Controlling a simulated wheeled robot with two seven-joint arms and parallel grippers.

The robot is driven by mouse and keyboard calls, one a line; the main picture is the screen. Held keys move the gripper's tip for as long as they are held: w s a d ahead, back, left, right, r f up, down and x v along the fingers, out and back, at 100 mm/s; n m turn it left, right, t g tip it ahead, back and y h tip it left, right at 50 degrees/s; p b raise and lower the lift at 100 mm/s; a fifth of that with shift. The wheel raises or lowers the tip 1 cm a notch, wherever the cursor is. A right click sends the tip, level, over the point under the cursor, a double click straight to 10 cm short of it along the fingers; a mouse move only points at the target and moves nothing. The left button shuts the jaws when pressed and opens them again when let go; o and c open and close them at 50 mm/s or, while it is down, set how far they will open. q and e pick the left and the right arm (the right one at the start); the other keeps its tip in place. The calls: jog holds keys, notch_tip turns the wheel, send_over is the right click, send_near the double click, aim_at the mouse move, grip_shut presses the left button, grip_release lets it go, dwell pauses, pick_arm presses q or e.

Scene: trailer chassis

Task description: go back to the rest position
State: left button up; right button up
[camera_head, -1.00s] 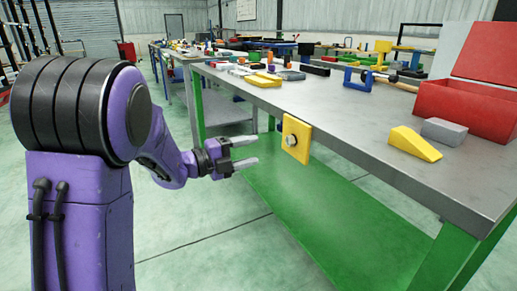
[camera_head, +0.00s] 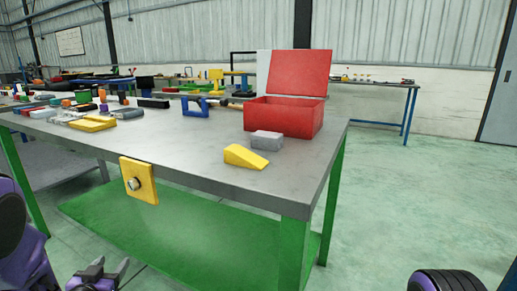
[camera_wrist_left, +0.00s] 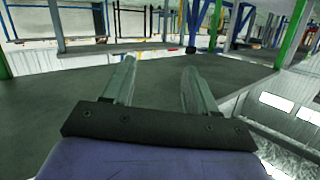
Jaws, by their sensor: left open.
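My left gripper (camera_head: 97,272) is at the bottom left of the head view, below and in front of the workbench, with its two fingers apart. In the left wrist view my left gripper (camera_wrist_left: 158,80) shows both fingers spread with nothing between them. My right gripper is not in view; only a dark and purple part of my right arm shows at the bottom right of the head view.
The steel-topped workbench (camera_head: 190,168) has green legs. A yellow plate with a bolt (camera_head: 139,181) hangs on its front edge. On top are a yellow wedge (camera_head: 245,157), a grey block (camera_head: 267,140), an open red box (camera_head: 284,117) and several tools. The floor at right is clear.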

pick_arm(q)
jog(key=s+d+f+n+g+y, duration=0.1)
jog(key=s+d+f+n+g, duration=0.2)
jog(key=s+f, duration=0.45)
jog(key=s+d+f+n+g, duration=0.25)
jog(key=s+f+g, duration=0.2)
jog(key=f, duration=0.65)
jog(key=s+d+f+g, duration=0.25)
jog(key=s+f, duration=0.25)
jog(key=s, duration=0.3)
jog(key=s+d+f+g, duration=0.1)
jog(key=s+d+f, duration=0.3)
jog(key=s, duration=0.5)
notch_tip(320, 180, up, 21)
jog(key=s+a+p, duration=0.1)
jog(key=p, duration=2.1)
jog(key=shift+s+a+n+g+h+p, duration=0.2)
jog(key=shift+n+g+h+p, duration=0.1)
jog(key=shift+n+g+p, duration=0.1)
